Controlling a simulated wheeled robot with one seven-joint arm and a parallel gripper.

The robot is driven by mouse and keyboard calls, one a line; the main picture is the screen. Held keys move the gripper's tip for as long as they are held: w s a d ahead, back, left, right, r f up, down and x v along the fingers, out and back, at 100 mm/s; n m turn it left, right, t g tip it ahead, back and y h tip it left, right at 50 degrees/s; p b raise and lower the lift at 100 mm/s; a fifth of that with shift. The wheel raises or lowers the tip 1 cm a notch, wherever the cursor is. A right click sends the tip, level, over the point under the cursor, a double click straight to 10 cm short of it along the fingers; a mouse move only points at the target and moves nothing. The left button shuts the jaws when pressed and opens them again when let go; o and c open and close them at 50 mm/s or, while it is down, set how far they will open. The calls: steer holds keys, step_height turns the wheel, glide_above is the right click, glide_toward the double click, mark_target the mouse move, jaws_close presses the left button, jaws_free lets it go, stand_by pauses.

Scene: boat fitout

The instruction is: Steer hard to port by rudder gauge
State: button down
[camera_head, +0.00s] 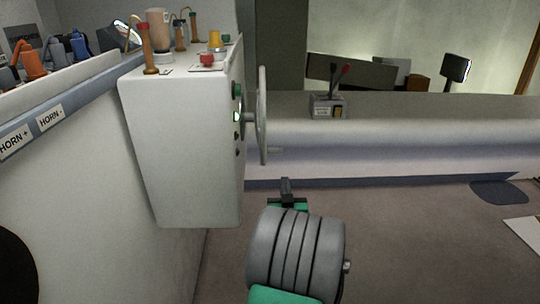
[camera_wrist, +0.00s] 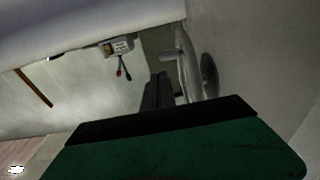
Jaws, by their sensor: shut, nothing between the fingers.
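The grey steering wheel (camera_head: 262,115) is seen almost edge-on, standing out from the right face of the white console (camera_head: 180,150). In the wrist view the wheel (camera_wrist: 184,58) shows at the upper right, just beyond and right of my fingers. My gripper (camera_head: 286,184) is below and slightly right of the wheel in the head view. Its dark fingers (camera_wrist: 157,92) are together and empty, apart from the rim as far as I can see. I cannot make out a rudder gauge; the console's right face is seen at a steep angle.
A throttle box (camera_head: 328,106) with two levers stands on the white ledge (camera_head: 400,120). Levers and a red button (camera_head: 207,59) top the console. Horn labels (camera_head: 50,117) mark the left panel's edge. The floor (camera_head: 420,240) to the right is mostly clear, with a dark mat (camera_head: 498,192).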

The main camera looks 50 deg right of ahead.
mark_target(279, 153)
steer(key=x, duration=1.3)
steer(key=shift+w+a, duration=0.1)
steer(key=shift+w, duration=0.45)
steer(key=shift+r, duration=0.1)
steer(key=shift+b, duration=0.45)
steer(key=d+t+b, duration=0.1)
steer(key=b, duration=0.3)
steer(key=shift+w+f+h, duration=0.3)
steer(key=shift+w+f, duration=0.05)
steer(key=shift+w, duration=0.05)
steer(key=shift+a+b, duration=0.1)
steer(key=shift+b, duration=0.2)
